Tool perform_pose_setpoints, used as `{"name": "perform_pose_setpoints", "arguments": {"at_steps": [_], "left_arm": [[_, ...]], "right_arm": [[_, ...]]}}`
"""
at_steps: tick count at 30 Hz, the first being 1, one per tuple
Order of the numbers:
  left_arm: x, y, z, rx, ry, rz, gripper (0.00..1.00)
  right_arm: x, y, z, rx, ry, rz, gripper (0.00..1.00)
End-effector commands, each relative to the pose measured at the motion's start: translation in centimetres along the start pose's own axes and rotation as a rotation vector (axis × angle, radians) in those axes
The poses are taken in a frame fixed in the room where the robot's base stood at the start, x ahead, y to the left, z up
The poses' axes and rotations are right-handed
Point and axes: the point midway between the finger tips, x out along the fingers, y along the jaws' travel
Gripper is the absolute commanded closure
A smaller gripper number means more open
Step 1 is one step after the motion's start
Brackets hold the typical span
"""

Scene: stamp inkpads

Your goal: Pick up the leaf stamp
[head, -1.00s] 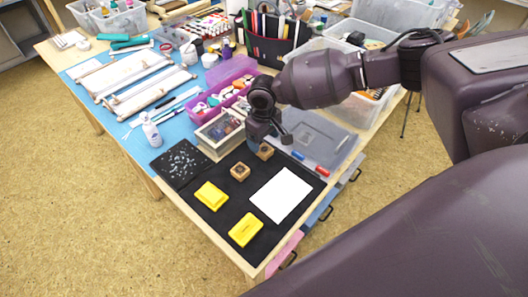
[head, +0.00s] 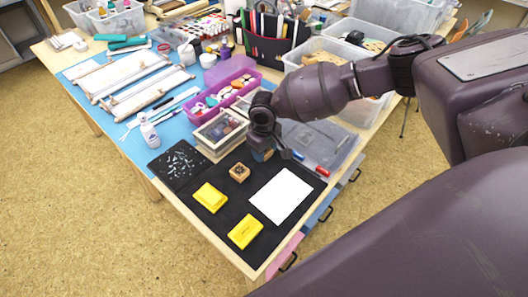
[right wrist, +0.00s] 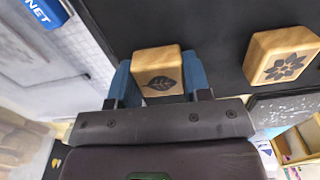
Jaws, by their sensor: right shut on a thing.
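The leaf stamp (right wrist: 158,76), a wooden block with a dark leaf on its face, sits between the two blue fingers of my right gripper (right wrist: 160,82) in the right wrist view. The gripper is shut on it, one finger against each side. In the head view my right gripper (head: 262,152) is over the black mat (head: 228,228), and the leaf stamp (head: 263,156) is mostly hidden by the fingers. I cannot tell whether it still touches the mat. A second wooden stamp with a flower (right wrist: 284,57) stands apart beside it, also visible in the head view (head: 239,172). My left gripper is not in view.
Two yellow inkpads (head: 210,197) (head: 245,232) and a white sheet (head: 281,196) lie on the mat. A wooden box (head: 221,133) stands close behind the gripper. A grey translucent case (head: 325,143) with markers lies to the right. A dark speckled square (head: 180,165) lies left.

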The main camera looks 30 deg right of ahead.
Motion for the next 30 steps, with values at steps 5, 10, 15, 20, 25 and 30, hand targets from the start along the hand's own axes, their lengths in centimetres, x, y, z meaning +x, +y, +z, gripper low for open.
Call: {"name": "perform_pose_setpoints", "arguments": {"at_steps": [5,10,15,20,25,30], "left_arm": [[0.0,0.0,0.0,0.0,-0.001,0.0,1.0],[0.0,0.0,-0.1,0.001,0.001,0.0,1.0],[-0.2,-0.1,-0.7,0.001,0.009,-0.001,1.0],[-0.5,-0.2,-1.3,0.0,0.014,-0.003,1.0],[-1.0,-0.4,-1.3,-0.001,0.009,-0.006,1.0],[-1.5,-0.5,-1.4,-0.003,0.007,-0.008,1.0]], "right_arm": [[0.0,0.0,0.0,0.0,0.0,0.0,0.79],[-0.5,0.0,0.0,0.0,0.001,0.0,0.79],[-2.8,0.1,-0.1,0.001,0.004,0.001,0.79],[-6.6,0.1,-0.1,0.0,0.006,0.001,0.79],[-11.1,0.1,-0.1,0.0,0.007,0.001,0.79],[-15.0,0.0,0.0,-0.001,0.005,0.001,0.79]]}}
